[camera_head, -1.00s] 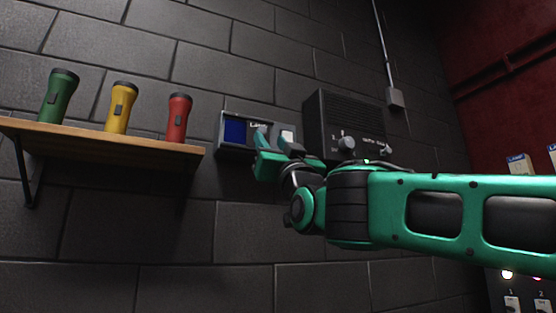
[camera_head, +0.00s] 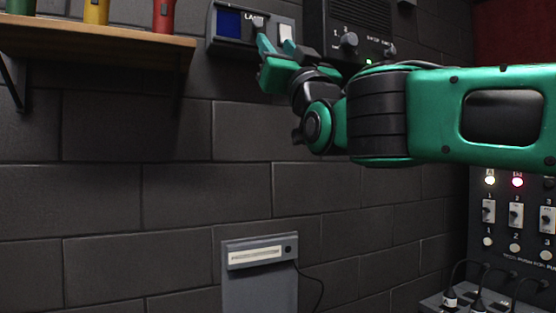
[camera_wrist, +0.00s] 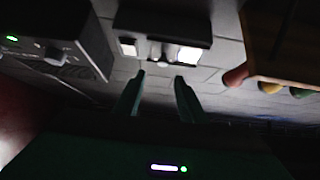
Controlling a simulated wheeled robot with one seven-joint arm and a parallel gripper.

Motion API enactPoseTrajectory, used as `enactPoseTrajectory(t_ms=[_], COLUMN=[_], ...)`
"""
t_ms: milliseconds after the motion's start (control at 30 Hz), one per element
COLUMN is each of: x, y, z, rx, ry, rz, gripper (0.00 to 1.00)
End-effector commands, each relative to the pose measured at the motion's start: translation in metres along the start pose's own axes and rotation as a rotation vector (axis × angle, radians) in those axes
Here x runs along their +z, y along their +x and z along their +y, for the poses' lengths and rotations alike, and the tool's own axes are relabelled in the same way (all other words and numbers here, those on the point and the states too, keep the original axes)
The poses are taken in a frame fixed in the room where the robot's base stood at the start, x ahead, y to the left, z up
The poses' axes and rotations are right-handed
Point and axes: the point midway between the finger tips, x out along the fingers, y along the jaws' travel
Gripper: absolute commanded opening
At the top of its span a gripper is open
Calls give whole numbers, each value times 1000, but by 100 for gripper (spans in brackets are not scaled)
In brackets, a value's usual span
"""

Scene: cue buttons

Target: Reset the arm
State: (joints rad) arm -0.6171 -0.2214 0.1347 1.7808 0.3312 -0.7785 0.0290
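My green gripper (camera_head: 276,46) is raised in front of a small wall panel (camera_head: 232,42). The panel has a blue screen (camera_head: 228,22), a partly covered label and a lit white button (camera_head: 286,32). In the wrist view, my two fingers (camera_wrist: 160,78) are apart with nothing between them, and the panel (camera_wrist: 163,28) lies beyond their tips. I cannot tell for sure whether a fingertip touches it. My arm reaches in from the right and is bent at the wrist.
A dark box with knobs (camera_head: 348,18) is right of the panel. A wooden shelf (camera_head: 95,42) at left holds green, yellow and red flashlights. Below are a grey wall unit (camera_head: 258,255) and, at right, a switch panel (camera_head: 515,210) with lit lamps and cables.

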Motion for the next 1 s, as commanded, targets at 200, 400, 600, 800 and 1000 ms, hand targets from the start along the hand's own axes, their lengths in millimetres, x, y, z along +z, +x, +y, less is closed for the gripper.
enactPoseTrajectory(t_ms=[200,400,600,800,1000], x=[17,89,160,209,236], y=[-4,-38,-106,-200,-313], z=[16,88,176,254,313], rx=[19,111,243,390,547], ry=[-21,-95,-151,-167,-140], rz=[-53,-301,-596,-877,-1153], gripper=[37,37,37,37,37])
